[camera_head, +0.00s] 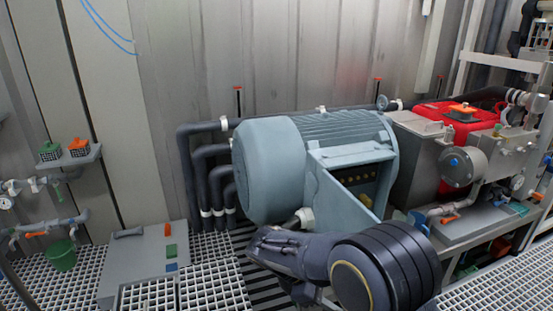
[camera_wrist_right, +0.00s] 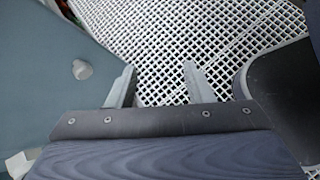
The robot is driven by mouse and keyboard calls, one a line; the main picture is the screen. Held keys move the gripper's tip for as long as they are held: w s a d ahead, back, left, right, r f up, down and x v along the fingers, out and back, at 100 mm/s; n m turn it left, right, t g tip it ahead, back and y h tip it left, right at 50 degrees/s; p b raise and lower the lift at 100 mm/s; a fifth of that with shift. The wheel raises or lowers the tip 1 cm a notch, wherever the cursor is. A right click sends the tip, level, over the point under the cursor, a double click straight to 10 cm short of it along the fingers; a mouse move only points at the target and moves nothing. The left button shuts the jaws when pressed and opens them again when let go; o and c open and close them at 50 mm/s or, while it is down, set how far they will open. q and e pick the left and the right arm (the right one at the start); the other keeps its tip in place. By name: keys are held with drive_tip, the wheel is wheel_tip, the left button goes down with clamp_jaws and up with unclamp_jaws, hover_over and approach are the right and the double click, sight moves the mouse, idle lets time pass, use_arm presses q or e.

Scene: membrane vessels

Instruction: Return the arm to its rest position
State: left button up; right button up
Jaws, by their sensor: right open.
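My right arm (camera_head: 385,265) shows at the bottom middle of the head view, dark and bent, in front of a large blue-grey motor (camera_head: 270,170). In the right wrist view my right gripper (camera_wrist_right: 160,78) is open, with its two grey fingers apart and nothing between them. White floor grating (camera_wrist_right: 190,30) shows beyond the fingertips. The fingers cannot be made out in the head view. My left gripper is not in view.
A red and grey machine (camera_head: 450,115) stands on a frame at the right. Dark pipes (camera_head: 187,175) run beside the motor. A blue-grey surface (camera_wrist_right: 45,75) is close left of the right gripper.

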drive_tip(key=s+d+r+m+t+y, duration=0.25)
drive_tip(key=s+m+y, duration=0.2)
drive_tip(key=s, duration=0.25)
drive_tip(key=s+d+r+m+t+y, duration=0.2)
drive_tip(key=s+d+m+y, duration=0.15)
drive_tip(key=s+m, duration=0.35)
drive_tip(key=s+d+r+m+t+y, duration=0.2)
drive_tip(key=s+m+y, duration=0.25)
drive_tip(key=s, duration=0.35)
wheel_tip(320, 180, up, 20)
drive_tip(key=p, duration=2)
drive_tip(key=shift+s+a+n+y, duration=0.2)
drive_tip(key=shift+a+n+y, duration=0.1)
drive_tip(key=shift+y, duration=0.15)
